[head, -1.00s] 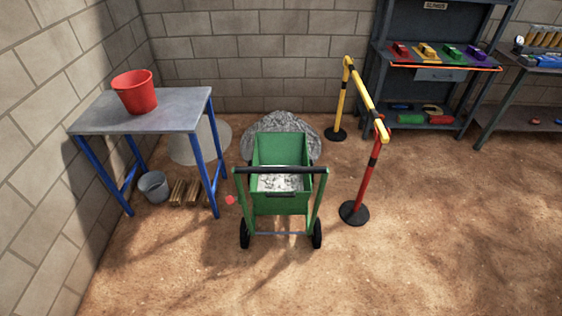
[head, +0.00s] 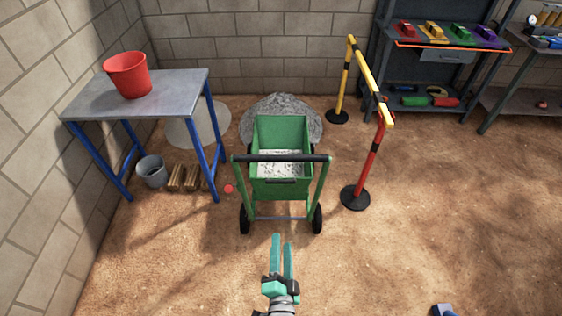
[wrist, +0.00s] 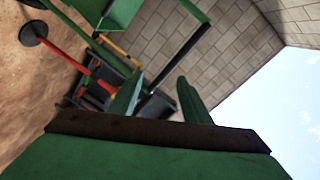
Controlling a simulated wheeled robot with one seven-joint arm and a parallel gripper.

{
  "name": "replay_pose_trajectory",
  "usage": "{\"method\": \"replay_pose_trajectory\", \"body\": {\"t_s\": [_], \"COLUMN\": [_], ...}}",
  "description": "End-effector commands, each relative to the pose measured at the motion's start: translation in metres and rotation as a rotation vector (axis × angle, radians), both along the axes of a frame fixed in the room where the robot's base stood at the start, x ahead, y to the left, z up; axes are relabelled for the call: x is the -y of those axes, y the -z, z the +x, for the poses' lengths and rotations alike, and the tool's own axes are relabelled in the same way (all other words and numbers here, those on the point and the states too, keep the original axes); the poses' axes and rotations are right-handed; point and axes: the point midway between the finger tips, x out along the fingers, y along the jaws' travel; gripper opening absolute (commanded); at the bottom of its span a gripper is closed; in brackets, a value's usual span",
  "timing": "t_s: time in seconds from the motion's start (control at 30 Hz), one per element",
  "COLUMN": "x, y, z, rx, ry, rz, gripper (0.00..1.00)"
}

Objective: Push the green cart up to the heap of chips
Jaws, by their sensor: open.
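The green cart (head: 282,189) stands upright on its wheels in the middle of the head view, with grey-white chips (head: 281,163) inside and a black handle bar (head: 281,158) towards me. The heap of chips (head: 282,103) lies just behind the cart against the back wall, partly hidden by it. I cannot tell whether the cart touches the heap. My gripper (head: 282,240) is open and empty, with teal fingers pointing at the cart from the near side, apart from the handle. In the wrist view, part of the cart (wrist: 122,14) and my gripper's fingers (wrist: 157,97) show.
A blue-legged table (head: 180,92) with a red bucket (head: 128,75) stands left. A grey bucket (head: 151,171) and wood pieces (head: 186,178) are beneath it. A yellow and red post barrier (head: 371,82) stands close right of the cart.

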Motion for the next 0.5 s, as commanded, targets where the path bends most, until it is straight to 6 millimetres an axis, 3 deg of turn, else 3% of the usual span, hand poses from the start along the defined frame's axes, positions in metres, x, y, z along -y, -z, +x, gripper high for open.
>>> {"method": "replay_pose_trajectory", "body": {"t_s": [0.03,0.2,0.33,0.5], "x": [-0.001,-0.003,-0.003,-0.003], "y": [-0.006,-0.023,-0.036,-0.046], "z": [0.025,0.089,0.125,0.149], "rx": [0.019,0.053,0.068,0.077], "ry": [0.002,0.010,0.012,0.014], "rz": [0.067,0.295,0.425,0.516], "gripper": [0.44,0.44,0.44,0.44]}}
